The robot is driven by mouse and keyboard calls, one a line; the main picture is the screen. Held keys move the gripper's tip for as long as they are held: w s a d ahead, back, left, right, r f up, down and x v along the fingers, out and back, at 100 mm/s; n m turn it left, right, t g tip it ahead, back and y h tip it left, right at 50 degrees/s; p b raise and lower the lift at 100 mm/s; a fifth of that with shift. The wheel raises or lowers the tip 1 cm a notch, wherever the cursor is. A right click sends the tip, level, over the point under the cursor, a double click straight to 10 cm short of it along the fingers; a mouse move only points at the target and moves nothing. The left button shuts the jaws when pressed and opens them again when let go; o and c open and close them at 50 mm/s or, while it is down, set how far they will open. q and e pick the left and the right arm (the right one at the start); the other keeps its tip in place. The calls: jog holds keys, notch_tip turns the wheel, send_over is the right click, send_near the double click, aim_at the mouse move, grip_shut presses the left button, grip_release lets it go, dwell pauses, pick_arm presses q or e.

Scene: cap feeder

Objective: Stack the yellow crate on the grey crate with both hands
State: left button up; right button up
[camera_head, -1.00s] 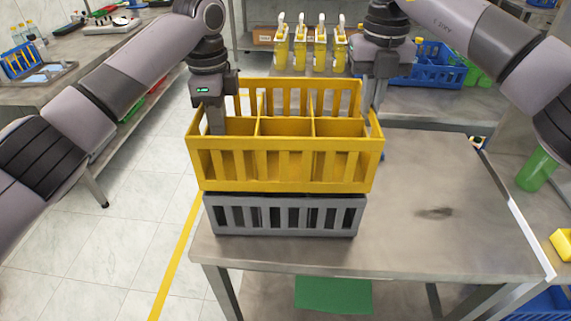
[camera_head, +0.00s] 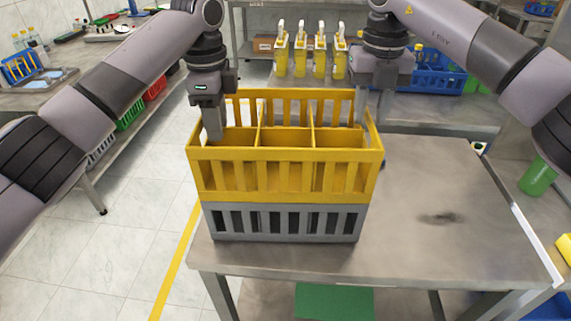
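The yellow crate (camera_head: 284,154), with open compartments, sits upright on the grey crate (camera_head: 283,239). Their front faces and sides look lined up, with no visible gap between them. My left gripper (camera_head: 212,128) is at the yellow crate's left end, its visible finger reaching just below the rim. It appears open, though its second finger is hard to make out. My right gripper (camera_head: 373,112) is at the right end near the back corner. Its fingers look apart, and their tips are partly hidden by the crate.
The crates stand at the left front of a grey metal table (camera_head: 440,245), with free room to the right. Yellow dispensers (camera_head: 320,62) and a blue crate (camera_head: 437,77) stand behind. A green cylinder (camera_head: 537,176) is at the right.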

jog(key=shift+r, duration=0.1)
pick_arm(q)
notch_tip(320, 180, up, 10)
jog(key=shift+f, duration=0.15)
pick_arm(e)
notch_tip(320, 180, up, 12)
dwell(0.5)
dwell(0.5)
